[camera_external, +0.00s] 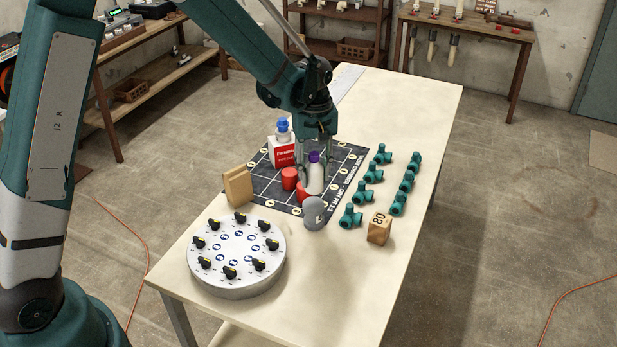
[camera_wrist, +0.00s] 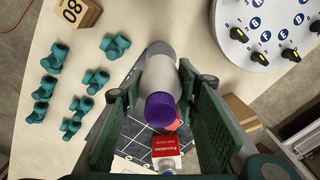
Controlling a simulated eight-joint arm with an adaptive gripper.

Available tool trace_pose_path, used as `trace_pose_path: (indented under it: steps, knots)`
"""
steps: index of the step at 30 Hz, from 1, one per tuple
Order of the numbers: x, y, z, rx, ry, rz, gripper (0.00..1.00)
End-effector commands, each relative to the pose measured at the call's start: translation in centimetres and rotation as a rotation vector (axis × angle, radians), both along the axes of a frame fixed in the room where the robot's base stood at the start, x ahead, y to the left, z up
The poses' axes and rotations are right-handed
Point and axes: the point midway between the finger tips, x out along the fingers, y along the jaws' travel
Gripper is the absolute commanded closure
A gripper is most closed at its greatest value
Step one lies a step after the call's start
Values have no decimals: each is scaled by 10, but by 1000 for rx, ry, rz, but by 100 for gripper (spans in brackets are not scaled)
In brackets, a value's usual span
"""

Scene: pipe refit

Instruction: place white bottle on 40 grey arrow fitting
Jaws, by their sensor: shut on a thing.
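The white bottle (camera_external: 316,178) with a purple cap is upright between the fingers of my gripper (camera_external: 317,170). In the wrist view the bottle (camera_wrist: 161,78) is gripped between the two green finger pads, its purple cap toward the camera. A grey rounded piece (camera_external: 314,214) with a small light mark sits at the mat's front edge, just in front of the bottle; I cannot read a 40 on it. Whether the bottle's base touches anything is hidden.
Red cylinders (camera_external: 290,178) and a white-and-red box (camera_external: 283,151) stand on the dark grid mat (camera_external: 262,187). The table's front right is clear.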

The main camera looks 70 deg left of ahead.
Motion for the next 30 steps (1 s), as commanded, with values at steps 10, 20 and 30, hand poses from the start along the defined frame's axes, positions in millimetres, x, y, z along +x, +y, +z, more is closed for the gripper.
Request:
trace_pose_path:
  steps: [10,20,30]
  knots:
    - [0,0,-31,0,0,0,83]
    - [0,0,-38,0,0,0,83]
    - [0,0,-43,0,0,0,83]
